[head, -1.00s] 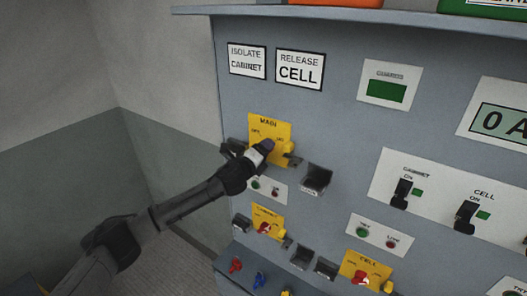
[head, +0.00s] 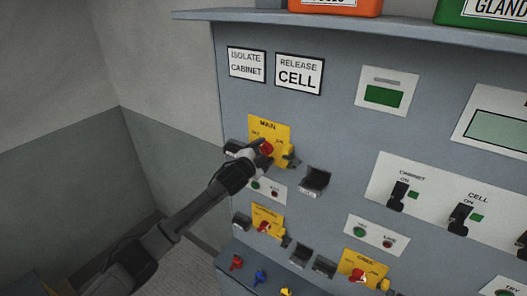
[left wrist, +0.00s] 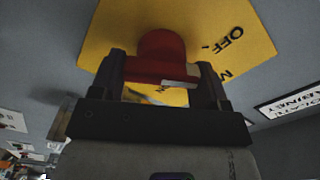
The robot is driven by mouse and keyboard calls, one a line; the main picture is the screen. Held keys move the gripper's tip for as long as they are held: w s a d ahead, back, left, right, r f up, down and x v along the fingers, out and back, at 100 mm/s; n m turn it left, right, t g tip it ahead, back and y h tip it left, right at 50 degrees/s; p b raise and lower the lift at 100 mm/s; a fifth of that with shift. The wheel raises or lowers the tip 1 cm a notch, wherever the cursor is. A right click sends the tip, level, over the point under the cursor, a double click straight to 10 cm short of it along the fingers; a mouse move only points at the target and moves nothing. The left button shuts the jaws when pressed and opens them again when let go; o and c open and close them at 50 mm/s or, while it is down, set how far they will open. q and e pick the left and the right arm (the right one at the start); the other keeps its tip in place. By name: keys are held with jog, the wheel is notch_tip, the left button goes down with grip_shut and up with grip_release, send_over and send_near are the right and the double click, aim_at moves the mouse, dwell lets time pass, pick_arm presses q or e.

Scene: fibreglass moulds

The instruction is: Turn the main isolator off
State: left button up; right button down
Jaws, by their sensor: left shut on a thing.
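The main isolator is a yellow plate marked MAIN (head: 268,126) with a red handle (head: 266,149), at the left of the grey panel. My left gripper (head: 261,152) is at this handle. In the left wrist view the fingers (left wrist: 162,80) stand on either side of the red handle (left wrist: 162,52) and are shut on it. The word OFF on the yellow plate (left wrist: 225,48) shows to the right of the handle there. The fingers hide part of the handle, and I cannot tell its exact angle. My right gripper is not in view.
Below are a cabinet isolator (head: 266,219) and a cell isolator (head: 362,271), both yellow with red handles. A small black open box (head: 314,180) juts out right of the main isolator. Black switches (head: 398,194) sit further right. A shelf (head: 370,28) overhangs the panel.

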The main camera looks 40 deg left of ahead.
pick_arm(q)
jog(key=shift+n+p, duration=0.35)
jog(key=shift+n, duration=1.25)
jog(key=shift+a+n, duration=0.1)
jog(key=shift+n, duration=0.2)
jog(key=o, duration=0.9)
jog(key=shift+s+d+b, duration=0.2)
jog(key=shift+s+b, duration=0.45)
jog(key=shift+s, duration=1.65)
jog(key=shift+s+d+b, duration=0.2)
jog(key=shift+s+b, duration=0.4)
jog(key=shift+s, duration=1.7)
jog(key=shift+s+d+b, duration=0.2)
jog(key=shift+s+b, duration=0.45)
jog(key=shift+s, duration=1.65)
jog(key=shift+r, duration=0.1)
